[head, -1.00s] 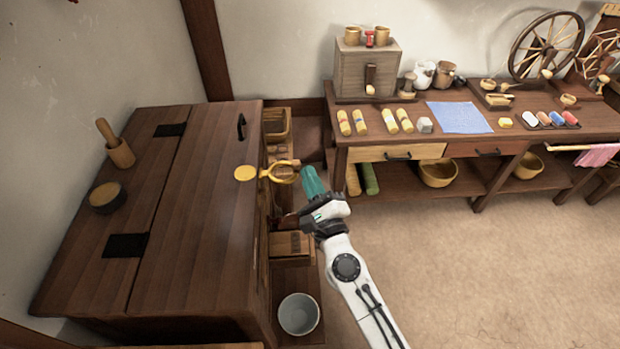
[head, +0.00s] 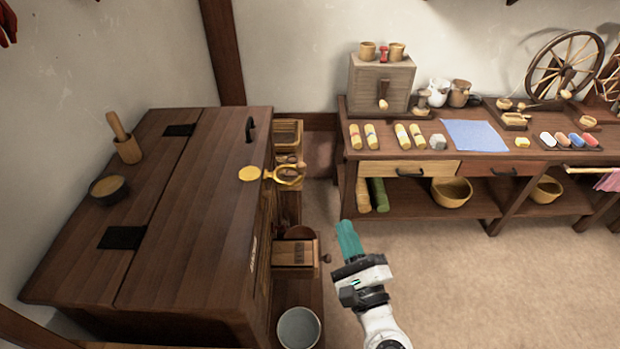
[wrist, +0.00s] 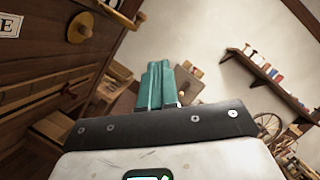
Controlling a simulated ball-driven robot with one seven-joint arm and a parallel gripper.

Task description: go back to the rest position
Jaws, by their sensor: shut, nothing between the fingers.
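My gripper (head: 347,226), with teal fingers, is shut and empty. In the head view it hangs over the open floor, right of the dark wooden chest and in front of the workbench. In the wrist view the teal fingers (wrist: 156,80) are together and point up into the room, with nothing between them.
The workbench (head: 420,160) runs along the back wall. Bare floor (head: 480,290) lies at right.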

